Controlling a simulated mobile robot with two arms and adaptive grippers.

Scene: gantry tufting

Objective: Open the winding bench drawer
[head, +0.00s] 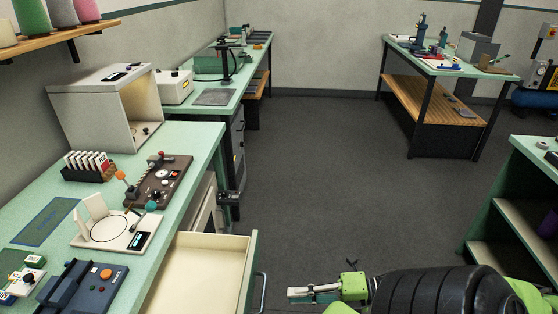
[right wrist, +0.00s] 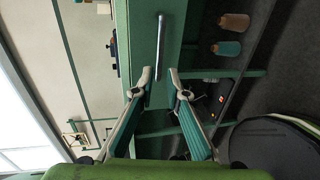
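The winding bench drawer (head: 205,270) stands pulled out at the bottom of the head view, with its empty cream inside showing. Its metal bar handle (head: 262,291) is on the green front, at the right side of the drawer. My right gripper (head: 291,293) is to the right of the handle, with a gap between them. In the right wrist view, its two fingers (right wrist: 160,75) are apart with nothing held. The handle (right wrist: 160,45) appears ahead of them, its lower end lined up with the gap. My left gripper is not in view.
The bench top (head: 190,139) above the drawer carries a winding device (head: 118,231), a brown board (head: 160,182) and a dark blue box (head: 83,288). A green shelf unit (head: 515,215) stands at the right. The grey floor (head: 320,180) between is clear.

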